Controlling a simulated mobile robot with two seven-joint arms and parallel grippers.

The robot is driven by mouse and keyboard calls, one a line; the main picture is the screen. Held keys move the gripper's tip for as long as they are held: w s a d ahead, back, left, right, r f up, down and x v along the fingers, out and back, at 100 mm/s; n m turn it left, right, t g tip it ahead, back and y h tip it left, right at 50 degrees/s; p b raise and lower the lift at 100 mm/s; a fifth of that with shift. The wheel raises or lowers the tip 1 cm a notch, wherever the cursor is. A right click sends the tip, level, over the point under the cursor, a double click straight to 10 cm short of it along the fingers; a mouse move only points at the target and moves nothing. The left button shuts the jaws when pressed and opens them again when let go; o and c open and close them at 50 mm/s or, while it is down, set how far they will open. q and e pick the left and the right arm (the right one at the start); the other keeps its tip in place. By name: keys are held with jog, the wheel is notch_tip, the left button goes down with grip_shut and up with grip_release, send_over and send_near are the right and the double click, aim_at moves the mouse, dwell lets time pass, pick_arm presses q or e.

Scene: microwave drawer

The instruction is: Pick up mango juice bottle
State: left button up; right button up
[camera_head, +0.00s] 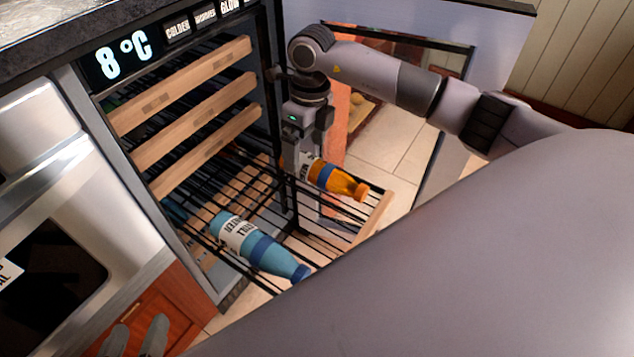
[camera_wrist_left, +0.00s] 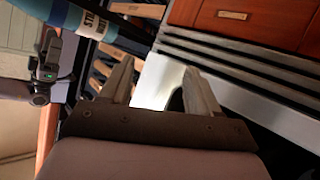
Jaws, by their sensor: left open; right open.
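The mango juice bottle is probably the orange bottle (camera_head: 338,182) with a blue band and a white label. It lies on its side on a pulled-out wire rack (camera_head: 350,235). My right gripper (camera_head: 303,165) points down at the bottle's label end and is open. The fingers partly overlap that end, and I cannot tell whether the bottle is between them. My left gripper (camera_head: 135,340) is low at the bottom left, away from the bottle. In the left wrist view its two fingers (camera_wrist_left: 158,78) are apart and empty.
A blue bottle (camera_head: 255,245) lies on the same rack, left of the orange one. Wooden-fronted shelves (camera_head: 190,110) of the cooler stand behind. An open glass door (camera_head: 445,130) is at the right. A red-brown drawer (camera_head: 160,315) is beside my left gripper.

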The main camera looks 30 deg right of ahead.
aim_at(313, 161)
jog(key=shift+w+d+h, duration=0.2)
jog(key=shift+d+h, duration=0.3)
jog(key=shift+d, duration=0.45)
jog(key=shift+d+f+b, duration=0.1)
jog(key=shift+d+b, duration=0.2)
jog(key=f, duration=0.1)
jog(key=f+b, duration=0.1)
jog(key=f, duration=0.1)
jog(key=f+b, duration=0.1)
jog(key=f, duration=0.1)
jog(key=shift+s+a+f, duration=0.15)
jog(key=shift+a+f, duration=0.1)
jog(key=shift+a, duration=0.05)
jog(key=shift+f+b, duration=0.3)
jog(key=shift+f, duration=0.2)
pick_arm(q)
jog(key=shift+w+d+f+h, duration=0.2)
jog(key=shift+d+h, duration=0.2)
jog(key=shift+d, duration=0.25)
jog(key=shift+w+d+f+h, duration=0.1)
jog(key=shift+d+f+h, duration=0.1)
jog(key=shift+d+h, duration=0.3)
jog(key=shift+d, duration=0.1)
